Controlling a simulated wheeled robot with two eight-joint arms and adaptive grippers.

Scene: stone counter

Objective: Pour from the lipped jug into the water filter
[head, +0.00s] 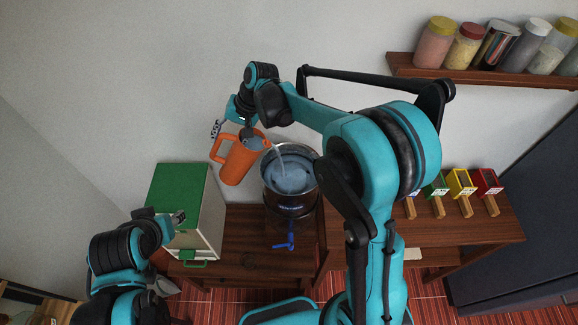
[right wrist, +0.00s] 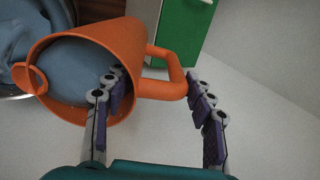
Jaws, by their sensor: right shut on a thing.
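The orange lipped jug (head: 238,161) is tilted to the right beside and above the water filter, and a pale stream runs from its lip into the filter. My right gripper (head: 233,130) is shut on the jug. In the right wrist view the jug (right wrist: 88,108) still holds grey-blue liquid, with one finger inside its mouth and the other outside by the handle. The water filter (head: 291,205) is a dark round vessel, open at the top, with grey-blue liquid inside and a blue tap low on its front. My left gripper (head: 177,217) is partly visible by the green-topped box; its opening is unclear.
The green-and-white box (head: 181,199) stands left of the filter on the wooden counter (head: 245,232). Colored scoop boxes (head: 461,184) with wooden handles stand at the right. A wall shelf (head: 480,72) of jars hangs upper right. My right arm hides part of the counter.

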